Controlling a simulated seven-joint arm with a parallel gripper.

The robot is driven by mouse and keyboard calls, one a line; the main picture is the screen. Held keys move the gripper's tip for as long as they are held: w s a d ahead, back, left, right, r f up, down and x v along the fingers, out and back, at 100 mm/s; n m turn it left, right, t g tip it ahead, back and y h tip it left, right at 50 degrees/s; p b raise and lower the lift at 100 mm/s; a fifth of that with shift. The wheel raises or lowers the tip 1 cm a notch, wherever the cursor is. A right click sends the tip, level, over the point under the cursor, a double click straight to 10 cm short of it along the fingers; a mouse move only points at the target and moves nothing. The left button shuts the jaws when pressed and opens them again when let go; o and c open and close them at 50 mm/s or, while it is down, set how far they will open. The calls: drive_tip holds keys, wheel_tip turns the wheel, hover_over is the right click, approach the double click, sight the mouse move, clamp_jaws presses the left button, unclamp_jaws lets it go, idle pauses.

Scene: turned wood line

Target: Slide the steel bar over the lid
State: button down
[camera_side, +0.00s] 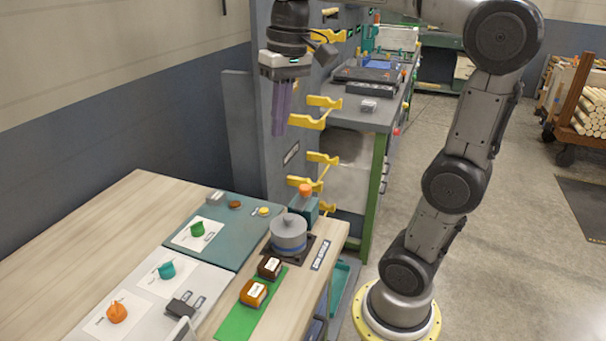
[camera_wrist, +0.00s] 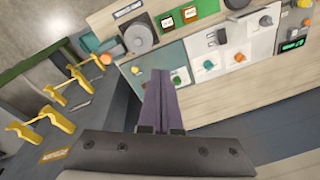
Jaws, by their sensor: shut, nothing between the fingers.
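A round grey metal pot (camera_side: 289,233) with a flat lid (camera_side: 288,221) stands on a dark square plate near the right edge of the wooden bench. The lid carries a small knob. The pot also shows at the top of the wrist view (camera_wrist: 139,38). A teal block with an orange knob (camera_side: 305,189) stands just behind the pot. I cannot clearly make out the steel bar in either view. My gripper (camera_side: 279,132) is high above the bench, well above and apart from the pot. Its purple fingers (camera_wrist: 159,75) point down, shut and empty.
Yellow hooks (camera_side: 323,158) stick out from the grey panel beside my gripper. A green strip (camera_side: 236,319) carries two small brown boxes (camera_side: 254,293). Boards with coloured knobs (camera_side: 166,270) lie left of it. The bench's back left is bare.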

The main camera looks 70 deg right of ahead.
drive_tip(key=w+d+f+m+g+y, duration=0.1)
drive_tip(key=w+d+f+m+g, duration=0.25)
drive_tip(key=d, duration=0.75)
drive_tip(key=w+d+f+m+t+y, duration=0.1)
drive_tip(key=w+d+f+m, duration=0.1)
drive_tip(key=w+d+f, duration=0.6)
drive_tip(key=m+y, duration=0.2)
approach(299, 200)
drive_tip(key=d+f, duration=0.3)
drive_tip(key=f, duration=0.2)
drive_tip(key=shift+w+a+r+n+g, duration=0.1)
drive_tip(key=shift+a+r+n+g, duration=0.15)
drive_tip(key=shift+a+g, duration=0.3)
drive_tip(key=shift+a, duration=0.1)
drive_tip(key=shift+a+f, duration=0.1)
drive_tip(key=shift+a, duration=1.7)
